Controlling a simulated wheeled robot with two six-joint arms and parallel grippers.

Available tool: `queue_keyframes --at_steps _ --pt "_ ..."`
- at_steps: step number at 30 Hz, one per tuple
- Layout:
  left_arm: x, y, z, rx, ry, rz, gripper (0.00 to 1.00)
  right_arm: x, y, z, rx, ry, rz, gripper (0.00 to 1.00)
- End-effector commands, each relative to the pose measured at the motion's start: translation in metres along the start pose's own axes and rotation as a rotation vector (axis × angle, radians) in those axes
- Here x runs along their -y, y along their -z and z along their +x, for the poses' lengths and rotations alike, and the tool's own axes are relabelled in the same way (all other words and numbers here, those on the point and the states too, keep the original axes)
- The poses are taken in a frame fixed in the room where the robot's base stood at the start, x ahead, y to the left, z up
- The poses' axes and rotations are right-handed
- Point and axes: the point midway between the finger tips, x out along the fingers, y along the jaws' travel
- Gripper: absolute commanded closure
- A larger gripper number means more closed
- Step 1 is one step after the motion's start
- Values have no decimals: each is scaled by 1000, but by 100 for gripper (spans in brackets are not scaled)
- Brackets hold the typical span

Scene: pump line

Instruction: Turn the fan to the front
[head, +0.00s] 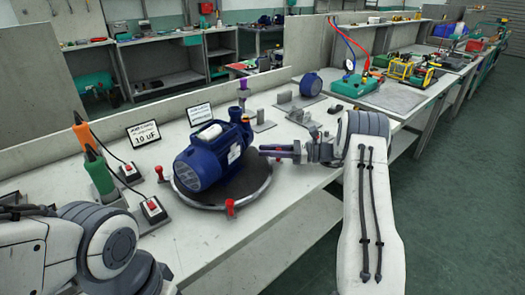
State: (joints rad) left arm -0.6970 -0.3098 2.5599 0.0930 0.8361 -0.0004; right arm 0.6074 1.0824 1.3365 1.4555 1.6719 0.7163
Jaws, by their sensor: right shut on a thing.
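A blue pump with a motor (205,158) lies on a round dark turntable (222,192) with a pale rim. The motor's ribbed rear end, the fan end (185,174), faces the lower left, towards the bench's near side. The pump head (242,122) points to the upper right. Red knobs stand on the rim at the left (160,173) and at the front (230,207). My right gripper (268,152) is shut at the turntable's right edge, beside the pump. What it grips, seemingly a rim knob, is hidden between the fingers. My left gripper is out of view.
Two corded red-button switches (152,208) and green and orange screwdriver-like tools (98,168) stand left of the turntable. Two label signs (143,134) stand behind. Metal brackets (262,120) and a blue round part (311,85) lie farther right. The bench front is clear.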

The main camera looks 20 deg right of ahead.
Motion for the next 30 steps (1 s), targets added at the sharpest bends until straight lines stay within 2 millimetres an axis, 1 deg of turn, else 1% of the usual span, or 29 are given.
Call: queue_keyframes --at_steps 6,7,8,9,17,20,23,30 --pt "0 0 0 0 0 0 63 0 0 0 0 1 -1 100" --pt "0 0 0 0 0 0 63 0 0 0 0 1 -1 69" --pt "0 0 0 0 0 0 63 0 0 0 0 1 0 58" --pt "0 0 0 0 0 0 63 0 0 0 0 1 0 43" --pt "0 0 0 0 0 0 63 0 0 1 0 -1 0 43" --pt "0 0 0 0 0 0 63 0 0 -2 0 -1 0 43" --pt "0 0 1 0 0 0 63 0 0 -13 -1 1 0 43" --pt "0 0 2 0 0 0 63 0 1 -54 0 3 0 43"
